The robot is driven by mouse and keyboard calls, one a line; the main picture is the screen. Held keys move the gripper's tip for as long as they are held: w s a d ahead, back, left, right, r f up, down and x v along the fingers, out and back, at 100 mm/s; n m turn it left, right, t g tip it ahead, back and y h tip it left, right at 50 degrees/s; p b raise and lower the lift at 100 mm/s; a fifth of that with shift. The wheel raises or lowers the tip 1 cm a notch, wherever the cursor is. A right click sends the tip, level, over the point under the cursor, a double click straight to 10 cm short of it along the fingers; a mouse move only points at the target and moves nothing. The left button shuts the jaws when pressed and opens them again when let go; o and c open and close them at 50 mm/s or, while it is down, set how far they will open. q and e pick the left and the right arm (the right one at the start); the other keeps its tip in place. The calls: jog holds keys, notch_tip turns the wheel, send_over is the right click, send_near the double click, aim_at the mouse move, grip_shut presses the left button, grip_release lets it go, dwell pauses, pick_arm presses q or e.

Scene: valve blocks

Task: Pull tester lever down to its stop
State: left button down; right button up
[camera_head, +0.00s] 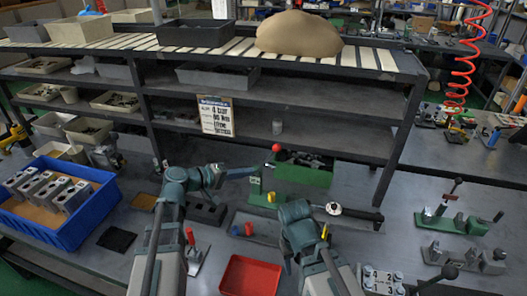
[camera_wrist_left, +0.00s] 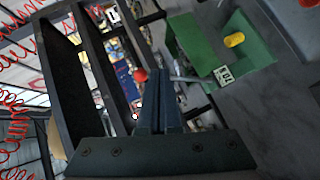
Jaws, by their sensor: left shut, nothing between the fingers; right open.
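The tester (camera_head: 266,184) is a green post with a small white label and a yellow part near its foot. Its lever carries a red knob (camera_head: 276,148), which stands above the post in the head view. My left gripper (camera_head: 254,170) is shut and empty, reaching in from the left beside the lever. In the left wrist view the shut fingers (camera_wrist_left: 161,80) lie close to the red knob (camera_wrist_left: 140,75) and the lever rod (camera_wrist_left: 185,79). I cannot tell whether they touch.
A blue bin (camera_head: 75,232) with metal blocks stands at the left. A red tray (camera_head: 250,276) lies at the front. Green valve fixtures (camera_head: 455,222) stand at the right. A shelf rack (camera_head: 330,137) rises behind.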

pick_arm(q)
jog(key=w+a+r+n+t, duration=0.2)
jog(key=w+a+r+t, duration=0.1)
jog(key=a, duration=0.3)
jog(key=shift+r, duration=0.5)
pick_arm(e)
jog(key=shift+f, duration=0.2)
jog(key=shift+f+b, duration=0.6)
jog(key=shift+b, duration=0.1)
jog(key=shift+f, duration=0.25)
pick_arm(q)
send_over(267, 161)
jog(key=s+a, duration=0.1)
jog(key=s, duration=0.1)
jog(key=shift+f+b, duration=0.35)
jog(key=shift+f, duration=0.6)
